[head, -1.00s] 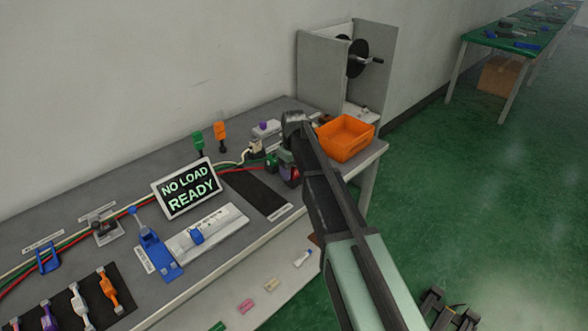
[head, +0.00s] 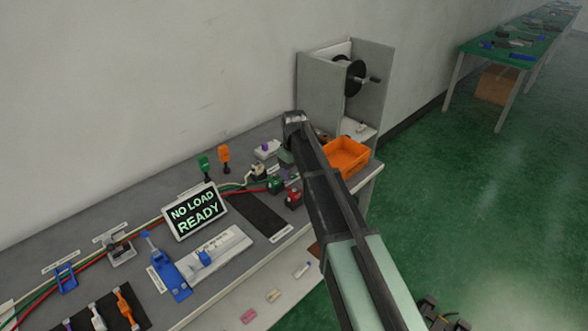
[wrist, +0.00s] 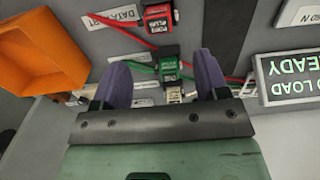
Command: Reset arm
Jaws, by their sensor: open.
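My gripper (wrist: 162,70) is open and empty in the wrist view, its two purple fingers spread above the bench. A green connector block (wrist: 168,68) and a pale plug (wrist: 174,94) show between the fingers, below them. In the head view my arm hides most of the gripper.
An orange bin (head: 345,157) sits at the bench's right end, and at left in the wrist view. A red connector (wrist: 158,20) and cables lie near the fingers. A grey enclosure with a black wheel (head: 352,78) stands behind. Open green floor lies to the right.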

